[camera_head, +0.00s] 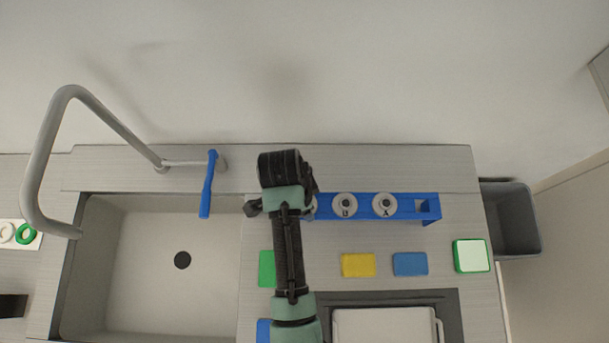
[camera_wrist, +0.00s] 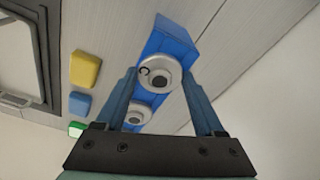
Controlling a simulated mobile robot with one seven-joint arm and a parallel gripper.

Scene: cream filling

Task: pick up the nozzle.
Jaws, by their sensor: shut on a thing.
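Round white-grey nozzles with dark centre holes and letter marks stand at the blue rack (camera_head: 414,215) on the counter. My gripper (camera_wrist: 160,75) is shut on the upper nozzle (camera_wrist: 149,63) in the wrist view, with one finger on each side of it. In the head view, my arm covers most of this nozzle at the rack's left end. I cannot tell if it is still seated in the rack. A second nozzle (camera_wrist: 137,114) lies below it in the wrist view. The head view shows two free nozzles, one in the middle (camera_head: 345,206) and one further right (camera_head: 385,205).
A yellow block (camera_head: 358,265), a blue block (camera_head: 410,264) and a green-and-white box (camera_head: 471,256) lie in front of the rack. The sink (camera_head: 150,255) with its tap is at left. A grey bin (camera_head: 515,220) stands right of the counter.

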